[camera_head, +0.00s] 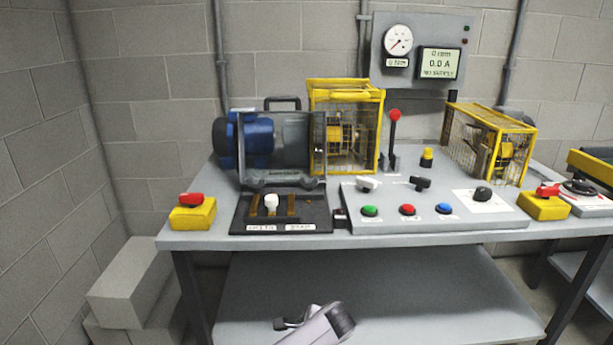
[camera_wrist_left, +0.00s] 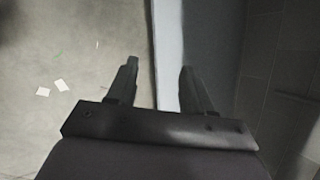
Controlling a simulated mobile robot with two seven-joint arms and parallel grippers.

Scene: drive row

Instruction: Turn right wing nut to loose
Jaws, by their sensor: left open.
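In the wrist view my left gripper (camera_wrist_left: 160,83) is open and empty, its two dark fingers apart above the floor and a pale edge. In the head view a pale arm part of mine (camera_head: 318,328) shows at the bottom, in front of the lower shelf and below the bench top. A blue and grey motor (camera_head: 262,145) stands on the bench at left, on a grey mount (camera_head: 285,181). No wing nut can be made out clearly at this size. My right gripper is not in view.
Yellow cages (camera_head: 346,84) and a red-topped lever (camera_head: 394,130) stand behind. Grey blocks (camera_head: 125,285) sit left of the bench.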

